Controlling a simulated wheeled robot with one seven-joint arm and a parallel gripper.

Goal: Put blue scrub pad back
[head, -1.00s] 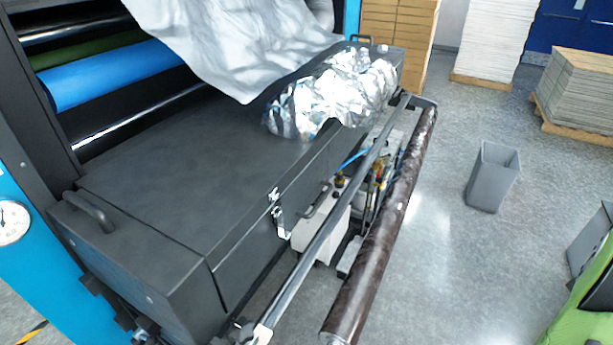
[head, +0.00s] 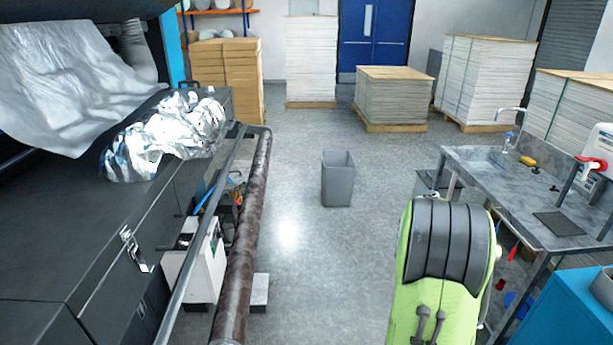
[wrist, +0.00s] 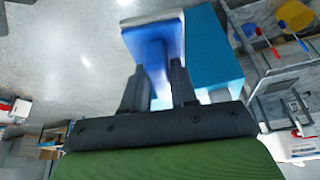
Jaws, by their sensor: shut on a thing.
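In the wrist view, my gripper (wrist: 156,78) is shut on the blue scrub pad (wrist: 155,50). Its blue handle stands between the two fingers, and a wider blue plate with a pale edge lies beyond the fingertips. The pad is held clear in the air, with the floor behind it. In the head view my green arm rises at the lower right and hides the gripper and the pad.
A grey workbench (head: 475,168) with a tap, a yellow item (head: 527,161) and a dark mat (head: 557,223) stands at right. A blue cabinet (head: 565,310) is in front of it. A grey bin (head: 338,180) stands on open floor. The laminating machine (head: 70,230) fills the left.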

